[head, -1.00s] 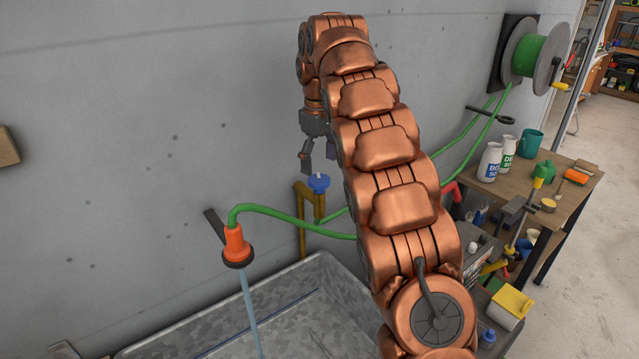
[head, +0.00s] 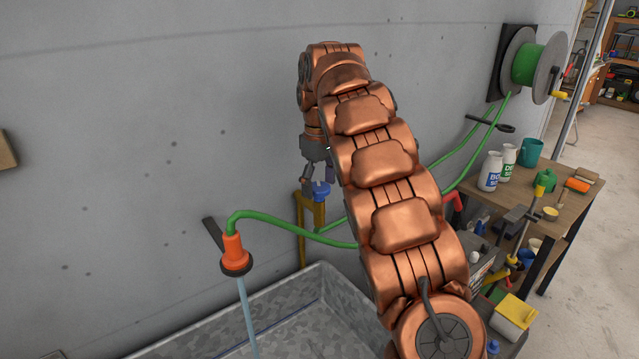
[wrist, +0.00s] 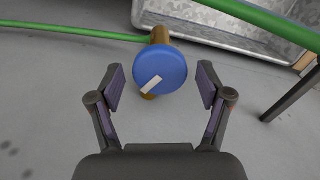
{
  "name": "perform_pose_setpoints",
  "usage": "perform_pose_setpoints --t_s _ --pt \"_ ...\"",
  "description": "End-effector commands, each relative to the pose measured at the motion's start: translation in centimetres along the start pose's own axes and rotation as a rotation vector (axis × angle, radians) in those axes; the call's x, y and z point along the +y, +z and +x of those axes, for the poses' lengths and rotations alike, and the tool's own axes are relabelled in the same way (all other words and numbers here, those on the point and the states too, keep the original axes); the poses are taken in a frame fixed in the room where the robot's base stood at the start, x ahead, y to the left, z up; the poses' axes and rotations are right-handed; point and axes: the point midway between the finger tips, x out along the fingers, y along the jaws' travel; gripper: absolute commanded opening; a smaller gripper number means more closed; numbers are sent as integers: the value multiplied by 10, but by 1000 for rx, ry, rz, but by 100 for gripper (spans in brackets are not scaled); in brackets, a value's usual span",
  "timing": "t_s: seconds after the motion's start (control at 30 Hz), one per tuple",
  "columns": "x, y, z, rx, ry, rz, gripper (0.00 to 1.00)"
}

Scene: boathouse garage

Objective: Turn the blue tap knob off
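The blue tap knob (head: 320,190) sits on top of a brass pipe (head: 304,215) against the grey wall. In the wrist view the round knob (wrist: 160,68) carries a white mark slanting across its lower part. My gripper (head: 317,186) points down at the knob. Its two fingers (wrist: 160,88) stand open on either side of the knob, with a gap visible on both sides. Water runs from the orange nozzle (head: 235,252) of the green hose into the metal trough. My arm hides part of the hose behind it.
The galvanised trough (head: 312,290) stands below the tap. The green hose (head: 290,222) runs close to the knob. A wooden bench (head: 560,205) with bottles and tools stands at the right, below a hose reel (head: 530,62) on the wall.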

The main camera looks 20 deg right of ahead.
Motion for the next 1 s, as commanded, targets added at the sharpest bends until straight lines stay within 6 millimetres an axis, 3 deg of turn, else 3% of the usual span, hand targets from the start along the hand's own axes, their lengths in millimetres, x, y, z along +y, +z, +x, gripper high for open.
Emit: perform_pose_setpoints --t_s 0.07,0.47,0.77,1.0 --pt "0 0 0 0 0 0 66" --pt "0 0 0 0 0 0 24" --pt "0 0 0 1 0 32 22" --pt "-1 -1 0 1 0 160 22"
